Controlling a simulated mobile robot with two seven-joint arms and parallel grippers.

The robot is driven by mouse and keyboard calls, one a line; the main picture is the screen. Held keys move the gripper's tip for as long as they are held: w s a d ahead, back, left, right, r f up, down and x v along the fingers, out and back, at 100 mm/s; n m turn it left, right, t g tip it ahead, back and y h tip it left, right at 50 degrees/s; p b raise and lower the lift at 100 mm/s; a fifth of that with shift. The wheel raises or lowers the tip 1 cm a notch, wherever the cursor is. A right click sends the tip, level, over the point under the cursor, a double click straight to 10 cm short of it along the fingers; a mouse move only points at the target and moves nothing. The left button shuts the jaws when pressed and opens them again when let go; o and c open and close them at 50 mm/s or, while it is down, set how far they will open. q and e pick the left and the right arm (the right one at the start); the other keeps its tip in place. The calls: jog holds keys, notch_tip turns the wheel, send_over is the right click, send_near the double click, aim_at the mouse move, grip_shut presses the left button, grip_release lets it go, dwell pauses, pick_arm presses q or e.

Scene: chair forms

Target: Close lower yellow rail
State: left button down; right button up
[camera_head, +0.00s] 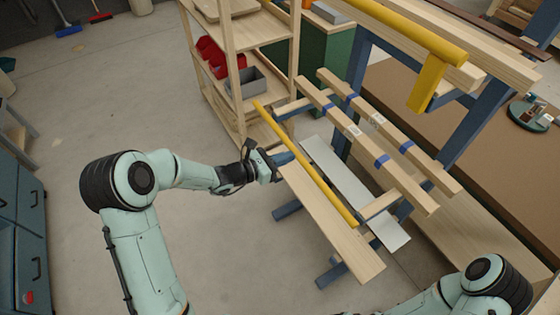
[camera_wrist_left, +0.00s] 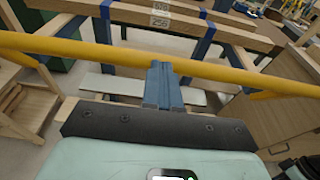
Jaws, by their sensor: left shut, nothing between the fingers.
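The lower yellow rail (camera_head: 305,169) is a thin yellow bar running slantwise along the wooden chair form, beside a wide pale plank (camera_head: 330,222). In the left wrist view the yellow rail (camera_wrist_left: 110,53) crosses the whole picture. My left gripper (camera_head: 288,157) is shut and empty, with its blue fingertips close to the rail's far half. In the wrist view the shut fingers (camera_wrist_left: 162,72) overlap the rail; I cannot tell whether they touch it. My right gripper is out of view; only part of that arm shows at the lower right.
A thicker upper yellow rail (camera_head: 410,32) with a downward arm sits at the top right. Wooden bars with blue bands (camera_head: 355,133) and a grey-white strip (camera_head: 352,185) lie beyond the lower rail. A shelf with red bins (camera_head: 212,57) stands behind.

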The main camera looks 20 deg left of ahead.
pick_arm(q)
jog(key=w+d+r+b, duration=0.1)
jog(key=w+d+r, duration=0.2)
jog(key=w, duration=0.1)
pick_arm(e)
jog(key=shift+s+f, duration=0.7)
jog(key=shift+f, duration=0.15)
pick_arm(q)
jog(key=shift+d+r, duration=0.1)
jog(key=shift+d, duration=0.05)
